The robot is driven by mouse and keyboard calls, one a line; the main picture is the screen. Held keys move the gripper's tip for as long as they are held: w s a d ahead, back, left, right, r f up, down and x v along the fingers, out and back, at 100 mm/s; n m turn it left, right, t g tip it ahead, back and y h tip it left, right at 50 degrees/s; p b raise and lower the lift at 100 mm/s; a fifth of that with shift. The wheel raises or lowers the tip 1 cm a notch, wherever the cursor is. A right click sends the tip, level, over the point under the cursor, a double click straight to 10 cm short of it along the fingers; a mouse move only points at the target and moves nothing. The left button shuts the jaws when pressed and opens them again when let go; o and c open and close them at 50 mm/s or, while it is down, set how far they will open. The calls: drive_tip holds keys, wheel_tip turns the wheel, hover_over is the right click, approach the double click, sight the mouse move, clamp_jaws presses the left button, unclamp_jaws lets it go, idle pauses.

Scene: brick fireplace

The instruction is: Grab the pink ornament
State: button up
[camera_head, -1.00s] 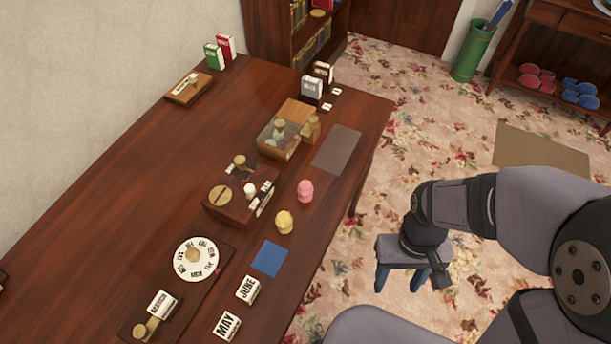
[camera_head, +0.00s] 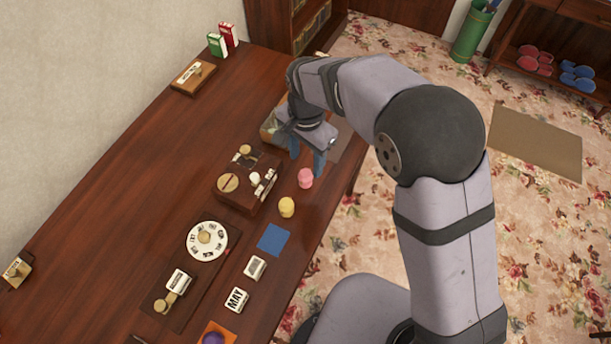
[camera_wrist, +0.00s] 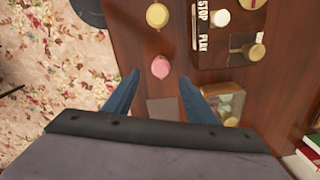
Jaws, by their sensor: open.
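The pink ornament (camera_head: 305,178) is small and rounded and stands on the dark wooden table (camera_head: 130,165), near its right edge. My gripper (camera_head: 306,168) is above the table close to the pink ornament, with its blue fingers pointing down. In the wrist view the pink ornament (camera_wrist: 160,67) lies ahead of the gap between the two spread fingers of my gripper (camera_wrist: 158,80). Nothing is between the fingers.
A yellow ornament (camera_head: 286,207) stands beside the pink one, with a blue square (camera_head: 273,240) nearby. A wooden box with small pieces (camera_head: 248,180) is to the left. A glass-topped box (camera_wrist: 226,102) and a grey mat (camera_wrist: 165,110) lie near my fingers.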

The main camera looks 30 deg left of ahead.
sight(306, 173)
drive_tip(key=shift+a+f+p, duration=0.1)
drive_tip(key=shift+f+p, duration=1.05)
drive_tip(key=shift+f, duration=2.5)
drive_tip(key=c, duration=1.2)
